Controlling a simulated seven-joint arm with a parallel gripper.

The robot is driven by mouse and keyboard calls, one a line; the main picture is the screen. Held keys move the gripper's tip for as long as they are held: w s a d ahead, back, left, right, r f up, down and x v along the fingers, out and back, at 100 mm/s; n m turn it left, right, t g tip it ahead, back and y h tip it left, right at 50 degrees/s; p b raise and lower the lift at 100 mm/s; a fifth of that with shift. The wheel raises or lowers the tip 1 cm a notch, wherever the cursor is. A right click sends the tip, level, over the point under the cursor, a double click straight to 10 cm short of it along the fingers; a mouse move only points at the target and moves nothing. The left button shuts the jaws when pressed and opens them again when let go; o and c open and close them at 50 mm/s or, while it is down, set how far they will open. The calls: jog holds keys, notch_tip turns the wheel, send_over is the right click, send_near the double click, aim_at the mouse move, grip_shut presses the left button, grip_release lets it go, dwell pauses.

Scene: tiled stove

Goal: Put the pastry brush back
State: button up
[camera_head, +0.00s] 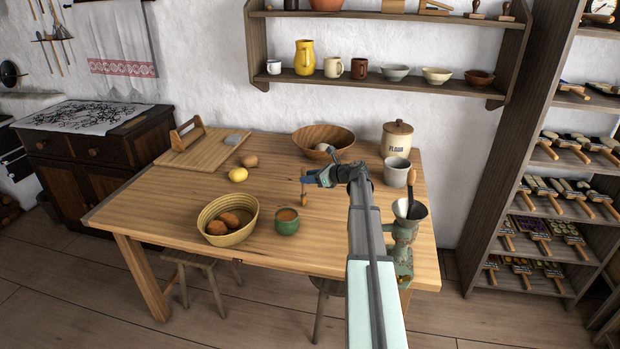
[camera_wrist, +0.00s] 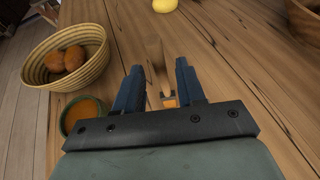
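The pastry brush, as far as I can tell, is the slim wooden-handled thing (camera_head: 303,188) at my gripper, over the middle of the table. In the wrist view its pale wooden handle (camera_wrist: 154,52) points away between my fingers, with a small orange and grey part nearer the palm. My gripper (camera_head: 312,178) has its two blue fingers apart, one on each side of the brush; they also show in the wrist view (camera_wrist: 160,70). Gaps show between fingers and handle. The brush's lower part is partly hidden. Shelves (camera_head: 550,215) at the right hold rows of wooden-handled brushes.
On the table (camera_head: 150,205) stand a basket (camera_head: 210,232) with brown food, a green cup (camera_head: 287,222), a lemon (camera_head: 237,175), a wooden bowl (camera_head: 322,136), a flour jar (camera_head: 397,138), a grey pot (camera_head: 396,172) and a grinder (camera_head: 403,235). Bare wood lies left of the basket.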

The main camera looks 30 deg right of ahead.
jog(key=v, duration=1.2)
jog(key=shift+r, duration=0.15)
jog(key=shift+a, duration=0.1)
